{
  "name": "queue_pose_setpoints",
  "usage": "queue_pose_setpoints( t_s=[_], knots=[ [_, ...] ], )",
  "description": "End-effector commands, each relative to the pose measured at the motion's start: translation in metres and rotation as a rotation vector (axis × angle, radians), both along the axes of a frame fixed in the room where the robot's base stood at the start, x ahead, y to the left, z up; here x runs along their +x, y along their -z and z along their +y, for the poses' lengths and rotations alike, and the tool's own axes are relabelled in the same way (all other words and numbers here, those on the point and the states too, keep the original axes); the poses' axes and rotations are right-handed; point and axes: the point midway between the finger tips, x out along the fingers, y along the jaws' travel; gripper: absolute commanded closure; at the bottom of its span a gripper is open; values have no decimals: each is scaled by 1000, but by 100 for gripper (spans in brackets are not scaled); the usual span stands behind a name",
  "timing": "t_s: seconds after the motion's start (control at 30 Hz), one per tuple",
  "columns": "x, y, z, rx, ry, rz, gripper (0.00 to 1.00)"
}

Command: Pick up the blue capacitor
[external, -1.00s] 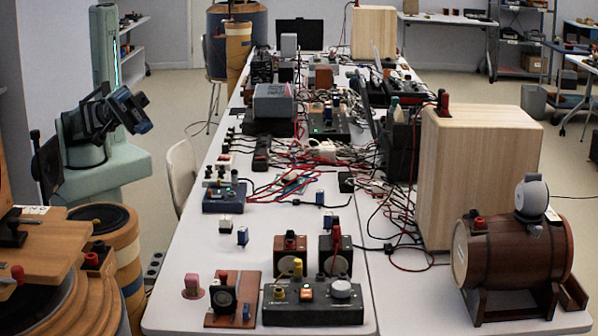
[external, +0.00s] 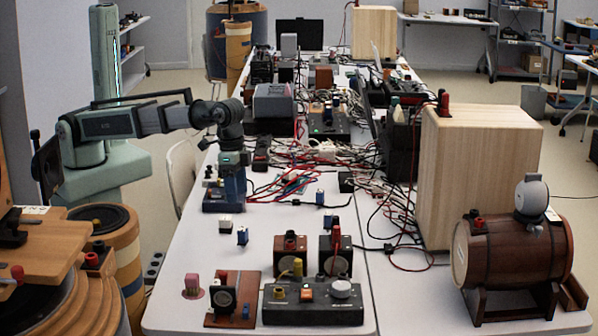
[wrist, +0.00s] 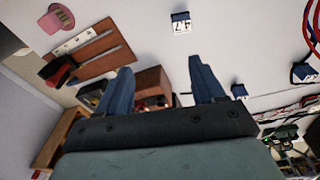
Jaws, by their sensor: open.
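Several small blue capacitor-like blocks stand on the white table. In the external view one (external: 242,236) stands upright at front centre and another (external: 320,198) farther back to the right. I cannot tell which is meant. My gripper (external: 234,192) points down above the left side of the table. Its blue fingers are apart and empty in the wrist view (wrist: 160,72).
Small brown speakers (external: 291,255) and a dark control box (external: 313,303) stand at the table's front. Tangled cables (external: 300,165) cover the table behind. A tall wooden box (external: 465,180) stands at right.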

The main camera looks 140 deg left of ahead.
Motion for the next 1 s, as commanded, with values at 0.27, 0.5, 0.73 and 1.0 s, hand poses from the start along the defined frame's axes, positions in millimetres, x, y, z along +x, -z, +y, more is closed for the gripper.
queue_pose_setpoints(
  t_s=[0.27, 0.5, 0.73, 1.0],
  knots=[
    [-29, 13, 22, 4, -20, 121, 32],
    [-28, 44, 22, 3, -20, 121, 32],
    [-27, 75, 22, 4, -20, 120, 32],
    [-27, 92, 22, 4, -20, 118, 32]
  ],
)
